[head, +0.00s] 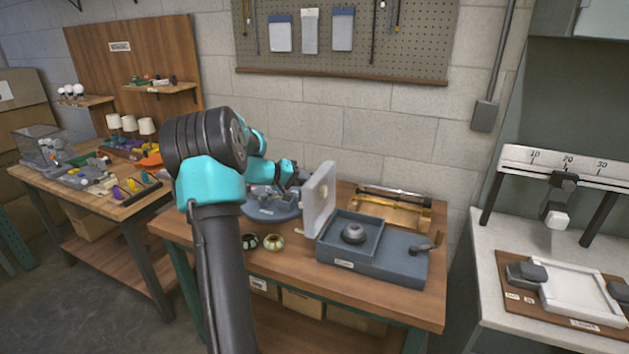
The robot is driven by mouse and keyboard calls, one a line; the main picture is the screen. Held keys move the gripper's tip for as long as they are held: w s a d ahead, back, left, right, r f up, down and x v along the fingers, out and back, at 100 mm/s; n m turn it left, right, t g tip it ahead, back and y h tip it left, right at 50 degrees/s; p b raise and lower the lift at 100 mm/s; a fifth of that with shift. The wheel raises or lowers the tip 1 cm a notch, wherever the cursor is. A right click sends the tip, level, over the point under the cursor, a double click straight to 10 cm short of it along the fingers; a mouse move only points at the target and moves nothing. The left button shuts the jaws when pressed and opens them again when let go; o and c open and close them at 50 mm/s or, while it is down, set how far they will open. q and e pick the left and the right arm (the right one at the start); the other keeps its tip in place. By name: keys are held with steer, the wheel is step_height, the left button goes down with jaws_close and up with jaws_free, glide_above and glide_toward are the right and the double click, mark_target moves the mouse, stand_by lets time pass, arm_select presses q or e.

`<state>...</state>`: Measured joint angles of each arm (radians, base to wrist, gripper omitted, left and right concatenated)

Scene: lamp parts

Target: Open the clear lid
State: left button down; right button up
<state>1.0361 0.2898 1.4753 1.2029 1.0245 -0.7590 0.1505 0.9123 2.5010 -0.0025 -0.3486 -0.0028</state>
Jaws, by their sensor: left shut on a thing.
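The clear lid (319,200) looks pale and frosted. It stands upright along the left side of a blue-grey box (387,267), whose compartment is uncovered. A dark rounded part (354,233) sits inside that compartment. My left gripper (301,181) is at the lid's left side, shut on the lid. Its fingertips are partly hidden by the lid. My right gripper is out of view.
A round blue-grey base (270,208) sits below my left gripper. Two small ring-like parts (261,241) lie in front of it. A brass-coloured tray (393,212) with a rod is behind the box. A small dark lever-like part (427,244) is on the box's right.

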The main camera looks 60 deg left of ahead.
arm_select(q)
steer(key=c, duration=1.4)
jaws_free()
steer(key=shift+c, duration=0.2)
steer(key=shift+s+a, duration=0.1)
steer(key=shift+s, duration=0.05)
steer(key=v, duration=1.7)
steer(key=shift+s, duration=0.1)
